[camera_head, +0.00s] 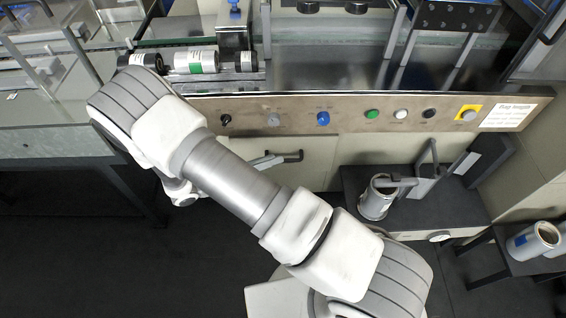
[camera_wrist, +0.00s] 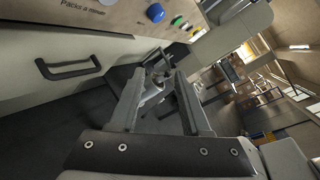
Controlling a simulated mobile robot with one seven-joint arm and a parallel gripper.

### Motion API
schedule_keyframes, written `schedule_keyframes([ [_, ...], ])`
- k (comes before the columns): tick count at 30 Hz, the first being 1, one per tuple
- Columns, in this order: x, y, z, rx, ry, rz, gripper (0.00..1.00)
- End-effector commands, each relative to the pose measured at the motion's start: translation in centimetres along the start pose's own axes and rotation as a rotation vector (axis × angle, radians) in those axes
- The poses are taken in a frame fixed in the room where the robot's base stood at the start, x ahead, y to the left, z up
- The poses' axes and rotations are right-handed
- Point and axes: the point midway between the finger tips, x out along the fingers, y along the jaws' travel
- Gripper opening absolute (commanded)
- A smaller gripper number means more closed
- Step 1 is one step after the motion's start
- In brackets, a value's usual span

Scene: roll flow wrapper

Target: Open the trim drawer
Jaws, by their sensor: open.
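A pale front panel with a black bar handle (camera_head: 290,156) sits below the machine's control strip. I take it for the trim drawer, though no label for it is readable. The panel looks flush and shut. In the wrist view the same kind of black handle (camera_wrist: 68,68) is at the upper left, on the pale panel (camera_wrist: 30,98). My gripper (camera_wrist: 158,76) is open, with nothing between its fingers. The handle is to the left of the fingers there, apart from them. In the head view my gripper (camera_head: 262,162) is partly hidden by my arm, close to the handle.
The control strip (camera_head: 345,112) with several buttons runs above the panel. A dark stand (camera_head: 370,222) holding a metal canister (camera_head: 376,200) is at the right. The dark floor (camera_head: 90,260) at lower left is clear.

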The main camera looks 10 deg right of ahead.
Motion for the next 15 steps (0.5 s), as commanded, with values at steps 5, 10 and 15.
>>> schedule_keyframes([
  [5, -0.1, 5.0, -5.3, -0.244, -0.237, 0.018, 0.47],
  [10, -0.2, 8.8, -10.1, -0.458, -0.464, 0.025, 0.47],
  [15, -0.1, 11.5, -14.3, -0.622, -0.652, 0.021, 0.47],
])
